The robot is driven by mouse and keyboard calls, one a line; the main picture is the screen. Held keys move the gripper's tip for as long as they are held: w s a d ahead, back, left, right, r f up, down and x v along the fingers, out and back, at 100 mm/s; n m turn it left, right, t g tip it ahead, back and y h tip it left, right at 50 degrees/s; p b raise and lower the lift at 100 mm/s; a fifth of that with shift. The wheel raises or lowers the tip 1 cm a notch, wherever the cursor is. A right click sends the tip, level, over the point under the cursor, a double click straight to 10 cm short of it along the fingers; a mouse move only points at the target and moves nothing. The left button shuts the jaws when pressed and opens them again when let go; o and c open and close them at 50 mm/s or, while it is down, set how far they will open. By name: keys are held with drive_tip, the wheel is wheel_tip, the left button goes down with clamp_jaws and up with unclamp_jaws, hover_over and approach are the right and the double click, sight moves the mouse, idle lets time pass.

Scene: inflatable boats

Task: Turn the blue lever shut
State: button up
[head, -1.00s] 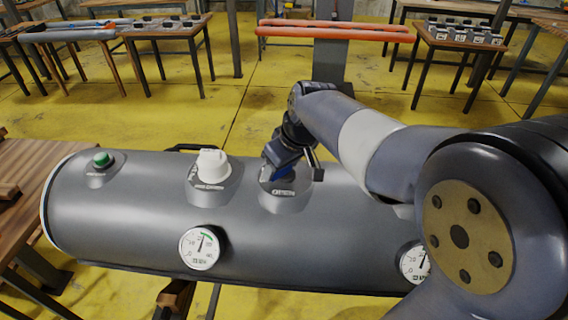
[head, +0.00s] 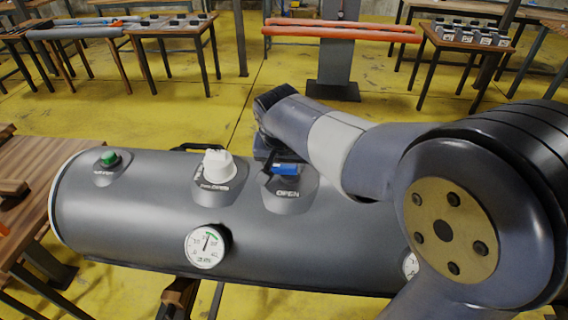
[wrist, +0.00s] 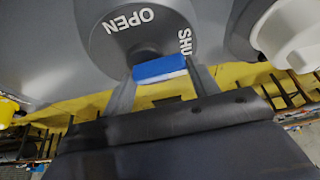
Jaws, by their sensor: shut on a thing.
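The blue lever (head: 288,169) sits on a grey round mount (head: 290,197) on top of the tank, with the word OPEN on the side facing the head camera. In the wrist view the blue lever (wrist: 159,68) lies between my two fingers, near the word SHUT, whose last letter is not visible. The word OPEN is farther left on the mount (wrist: 150,40). My gripper (wrist: 163,76) is shut on the lever.
A white knob (head: 218,166) stands just left of the lever, and a green button (head: 109,158) is farther left. Pressure gauges (head: 207,247) are on the tank's (head: 130,220) front. Yellow floor lies open between.

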drive_tip(key=shift+m, duration=0.3)
drive_tip(key=o, duration=1)
drive_tip(key=v, duration=1)
drive_tip(key=shift+s+a+r, duration=0.15)
drive_tip(key=shift+a+r, duration=0.05)
drive_tip(key=shift+r, duration=0.15)
